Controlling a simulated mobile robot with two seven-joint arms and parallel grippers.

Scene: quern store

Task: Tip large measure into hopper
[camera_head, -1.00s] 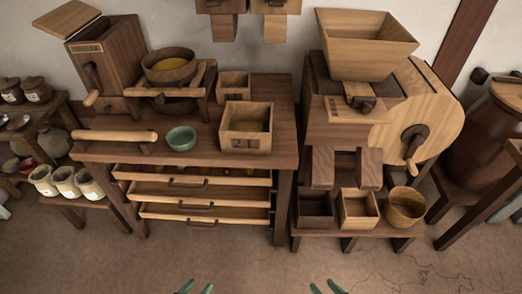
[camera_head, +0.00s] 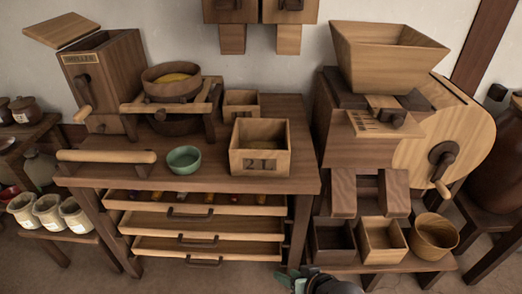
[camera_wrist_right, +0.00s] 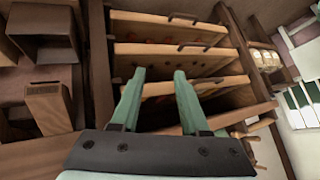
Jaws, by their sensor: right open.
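The large measure (camera_head: 260,162), an open square wooden box marked 2L, stands upright near the front right of the worktable. How much is inside it I cannot tell. A flared wooden hopper (camera_head: 386,62) sits on top of the drum machine at the right. A lidded box machine (camera_head: 105,75) with a crank stands at the far left. My right gripper (camera_head: 300,281) is at the bottom edge, low in front of the table and below the measure. In the right wrist view its green fingers (camera_wrist_right: 158,88) are apart and empty, with drawers beyond them. My left gripper is out of view.
A smaller box (camera_head: 241,103) stands behind the measure, and a green bowl (camera_head: 184,159) to its left. The drawers (camera_head: 205,227) stick out below the tabletop. Bins and a round tub (camera_head: 434,236) sit under the machine chute.

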